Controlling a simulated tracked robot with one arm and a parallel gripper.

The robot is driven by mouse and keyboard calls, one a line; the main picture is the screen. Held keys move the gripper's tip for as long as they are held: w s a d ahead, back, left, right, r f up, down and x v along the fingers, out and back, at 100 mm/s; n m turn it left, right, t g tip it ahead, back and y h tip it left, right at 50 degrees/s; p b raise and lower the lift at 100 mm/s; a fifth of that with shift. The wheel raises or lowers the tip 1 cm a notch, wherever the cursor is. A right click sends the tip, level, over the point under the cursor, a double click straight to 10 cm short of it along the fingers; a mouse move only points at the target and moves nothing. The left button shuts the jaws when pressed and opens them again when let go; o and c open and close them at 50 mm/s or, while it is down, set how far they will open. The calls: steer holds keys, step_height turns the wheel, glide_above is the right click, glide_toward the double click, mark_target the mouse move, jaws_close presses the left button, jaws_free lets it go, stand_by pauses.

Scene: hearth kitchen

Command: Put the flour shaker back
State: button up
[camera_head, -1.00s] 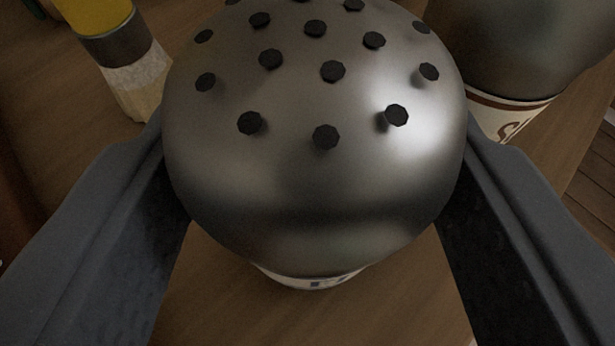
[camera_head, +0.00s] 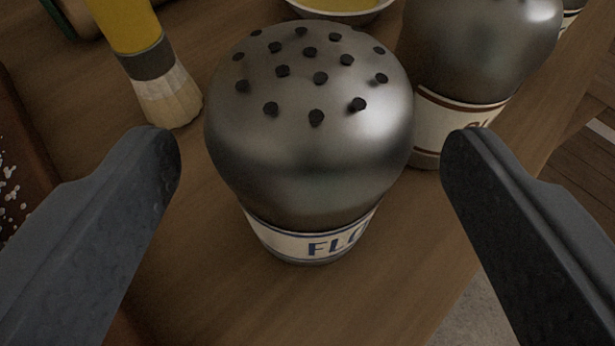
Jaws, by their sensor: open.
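The flour shaker (camera_head: 310,165) stands upright on the wooden table in the middle of the view. It has a domed metal top with dark holes and a pale band with blue letters, of which "FLO" shows. My gripper (camera_head: 312,145) is open, with one finger to the left of the shaker and one to the right. Clear gaps show between both fingers and the shaker, and the gripper holds nothing.
A second metal shaker (camera_head: 470,60) with a brown-lettered label stands close behind, to the right. A yellow-handled brush (camera_head: 150,65) lies at the left. A bowl (camera_head: 345,10) is at the back. A white-speckled brown board (camera_head: 15,160) is at the left edge. The table's edge runs along the right.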

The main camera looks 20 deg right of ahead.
steer(key=v, duration=0.9)
steer(key=shift+s+a+p, duration=0.2)
steer(key=shift+s+p, duration=0.05)
steer(key=shift+p, duration=0.1)
steer(key=w+a+r+n+t+y, duration=0.15)
steer(key=a+r, duration=0.35)
steer(key=r, duration=0.7)
steer(key=w+a+r+n+t+y, duration=0.15)
steer(key=a+r, duration=0.35)
steer(key=r, duration=0.6)
steer(key=s+a+r+y, duration=0.1)
steer(key=s+r, duration=0.4)
steer(key=r, duration=0.3)
steer(key=s+a+r+n, duration=0.1)
steer(key=s+a+r, duration=0.1)
steer(key=s+r, duration=0.3)
steer(key=s+a+r+n+y, duration=0.1)
steer(key=s+r, duration=0.4)
steer(key=r, duration=0.8)
steer(key=shift+a+y, duration=0.25)
steer(key=shift+y, duration=0.05)
